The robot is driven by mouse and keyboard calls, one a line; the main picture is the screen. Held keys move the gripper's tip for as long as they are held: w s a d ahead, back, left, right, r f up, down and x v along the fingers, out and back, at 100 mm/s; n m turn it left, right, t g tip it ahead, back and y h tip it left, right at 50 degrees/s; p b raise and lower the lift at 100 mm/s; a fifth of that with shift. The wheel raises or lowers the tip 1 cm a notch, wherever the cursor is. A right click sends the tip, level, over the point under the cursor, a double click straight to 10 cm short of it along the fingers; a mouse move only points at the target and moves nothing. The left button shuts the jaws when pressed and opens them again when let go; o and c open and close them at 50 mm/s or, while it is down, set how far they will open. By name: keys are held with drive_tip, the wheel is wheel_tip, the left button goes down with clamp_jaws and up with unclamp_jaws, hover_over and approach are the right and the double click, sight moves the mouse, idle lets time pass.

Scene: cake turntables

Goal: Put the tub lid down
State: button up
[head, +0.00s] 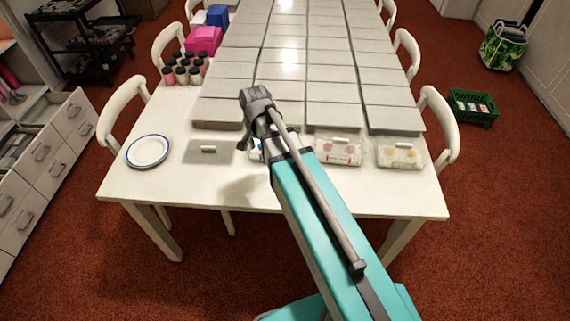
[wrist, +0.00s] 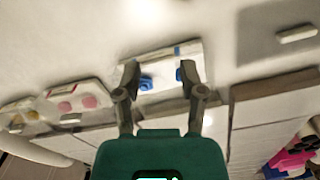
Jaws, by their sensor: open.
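The tub lid, a flat grey see-through rectangle with a pale bar handle, lies on the white table (head: 160,188) right of the plate (head: 148,150) in the head view (head: 197,156). In the wrist view the lid (wrist: 262,45) is at the upper right, apart from my gripper. My gripper (wrist: 160,72) is open and empty, its fingers over an open white tub (wrist: 160,54) with blue things in it. In the head view my arm hides most of this tub (head: 255,153), just right of the lid. Whether a finger touches the tub, I cannot tell.
Two lidded tubs, one with pink contents (head: 338,152) and one with yellowish contents (head: 400,154), stand to the right. Grey boards (head: 285,80) cover the table behind. Several jars (head: 183,72) stand at the left. The table's front strip is clear.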

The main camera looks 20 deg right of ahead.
drive_tip(key=s+d+n, duration=0.5)
drive_tip(key=s+n, duration=0.2)
drive_tip(key=s, duration=0.2)
drive_tip(key=shift+s+d, duration=0.3)
drive_tip(key=shift+d, duration=0.1)
drive_tip(key=shift+r+p, duration=0.5)
